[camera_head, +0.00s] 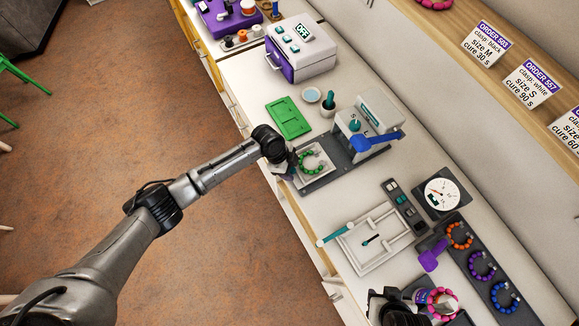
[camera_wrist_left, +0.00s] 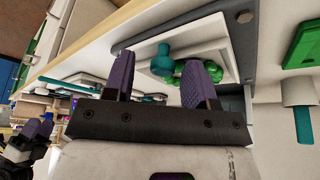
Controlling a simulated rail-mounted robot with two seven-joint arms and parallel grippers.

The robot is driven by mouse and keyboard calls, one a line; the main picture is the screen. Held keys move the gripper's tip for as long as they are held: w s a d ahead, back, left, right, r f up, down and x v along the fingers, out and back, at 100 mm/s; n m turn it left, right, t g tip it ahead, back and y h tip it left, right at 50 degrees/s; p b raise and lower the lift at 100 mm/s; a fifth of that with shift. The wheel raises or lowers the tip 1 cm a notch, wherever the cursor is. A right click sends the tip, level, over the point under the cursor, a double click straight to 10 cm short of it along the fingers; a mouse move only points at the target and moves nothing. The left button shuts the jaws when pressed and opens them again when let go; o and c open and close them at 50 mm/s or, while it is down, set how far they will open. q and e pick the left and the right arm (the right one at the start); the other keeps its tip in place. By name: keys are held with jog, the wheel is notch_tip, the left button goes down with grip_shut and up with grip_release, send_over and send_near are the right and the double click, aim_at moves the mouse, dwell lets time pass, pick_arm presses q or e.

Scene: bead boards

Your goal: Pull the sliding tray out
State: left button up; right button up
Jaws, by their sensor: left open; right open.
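The sliding tray (camera_head: 323,153) is a pale square tray on a dark base, carrying a ring of green beads (camera_head: 313,164). In the left wrist view, the tray (camera_wrist_left: 222,52) has a teal knob (camera_wrist_left: 162,62) at its front. My left gripper (camera_head: 286,164) is at the tray's front edge. In the left wrist view, its purple fingers (camera_wrist_left: 160,76) are open, with the knob showing between them; I cannot tell whether they touch it. My right gripper (camera_head: 422,298) is low in the head view, beside a pink bead ring (camera_head: 440,302), partly hidden by its own wrist.
A press with a blue lever (camera_head: 376,141) stands behind the tray. A green board (camera_head: 288,118) and a teal-topped pot (camera_head: 328,107) lie beyond it. A white frame with a teal handle (camera_head: 372,240) lies nearer. Open floor (camera_head: 110,110) is left of the counter.

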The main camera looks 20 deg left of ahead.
pick_arm(q)
jog(key=p+v, duration=0.1)
jog(key=v, duration=1.3)
jog(key=shift+d, duration=0.1)
jog(key=shift+f, duration=0.1)
